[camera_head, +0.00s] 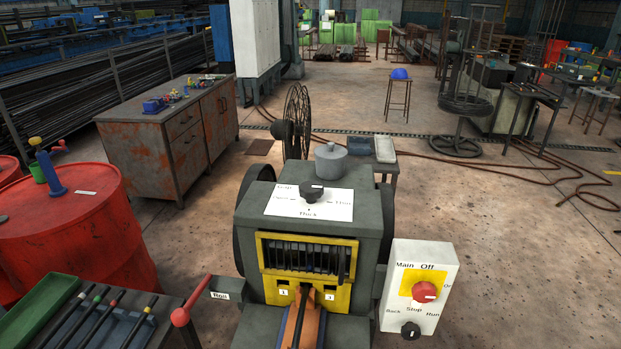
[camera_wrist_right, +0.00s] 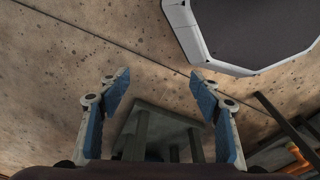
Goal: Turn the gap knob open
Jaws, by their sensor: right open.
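A black knob (camera_head: 311,190) sits on a white label plate (camera_head: 284,206) on top of the grey-green machine (camera_head: 255,215), in the middle of the head view. The plate has a word like "Open" at its left, "Thick" at the front and a blurred word at its right. A small light mark shows on the knob; its exact pointing is hard to tell. My right gripper (camera_wrist_right: 159,80) shows in the right wrist view, open and empty, its blue-padded fingers apart over the floor. Neither gripper shows in the head view, and the knob is not seen in the wrist view.
A control box (camera_head: 391,300) with a red knob (camera_head: 424,291) and a black knob (camera_head: 411,330) stands right of the machine. A red-handled lever (camera_head: 181,316) is at its left. A grey pot (camera_head: 330,161) stands behind the knob. Red drums (camera_head: 75,235) stand left.

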